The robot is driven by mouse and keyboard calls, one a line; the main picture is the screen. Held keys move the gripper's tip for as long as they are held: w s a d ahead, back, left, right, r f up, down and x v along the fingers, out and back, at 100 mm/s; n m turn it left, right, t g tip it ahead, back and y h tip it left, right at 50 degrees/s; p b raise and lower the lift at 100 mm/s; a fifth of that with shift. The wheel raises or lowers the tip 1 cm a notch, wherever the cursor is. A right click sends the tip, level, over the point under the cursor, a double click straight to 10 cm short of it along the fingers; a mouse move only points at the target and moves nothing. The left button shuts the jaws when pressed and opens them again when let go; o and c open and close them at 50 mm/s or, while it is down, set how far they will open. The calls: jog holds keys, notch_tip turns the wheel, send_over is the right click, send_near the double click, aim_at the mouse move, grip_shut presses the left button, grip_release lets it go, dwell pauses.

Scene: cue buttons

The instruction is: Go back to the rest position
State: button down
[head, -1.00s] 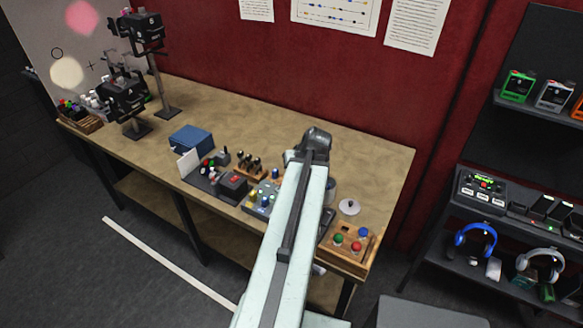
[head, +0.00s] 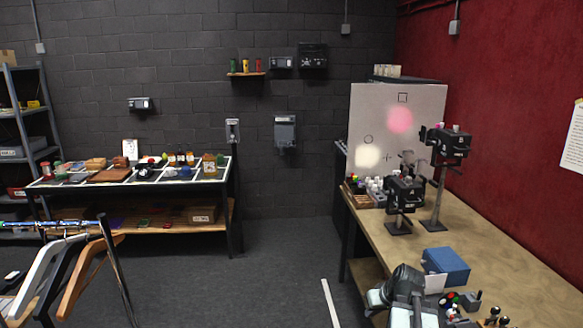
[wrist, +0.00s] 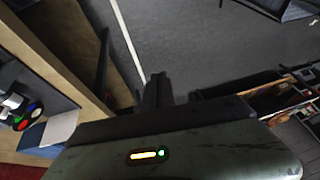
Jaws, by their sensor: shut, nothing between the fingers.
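My gripper (wrist: 157,90) shows in the wrist view as dark fingers close together, shut and empty. It points over the grey floor (wrist: 205,45), with the wooden workbench (wrist: 75,35) to its left. In the head view, part of my arm (head: 402,287) shows at the bottom, in front of the workbench (head: 425,237); my gripper's fingers cannot be made out there. No rest position is marked in either view.
The workbench holds a blue box (head: 446,265), black camera-like devices on stands (head: 405,193) and small coloured controls (head: 452,300). A display table (head: 100,180) stands far left, and a rack with hangers (head: 62,262) is front left.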

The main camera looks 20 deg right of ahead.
jog(key=w+a+f+n+g+y+b, duration=0.1)
jog(key=w+a+f+n, duration=0.1)
jog(key=a, duration=1.2)
jog(key=w+a+f+n+g+b, duration=0.1)
jog(key=w+a+f+n+g, duration=0.15)
jog(key=a, duration=1.05)
jog(key=s+a+m+g+h, duration=0.1)
jog(key=s+a+m, duration=0.1)
jog(key=s+a, duration=0.2)
jog(key=shift+s+f+g+h, duration=0.3)
jog(key=shift+s+f+g, duration=0.05)
jog(key=shift+s, duration=0.25)
jog(key=shift+d, duration=0.1)
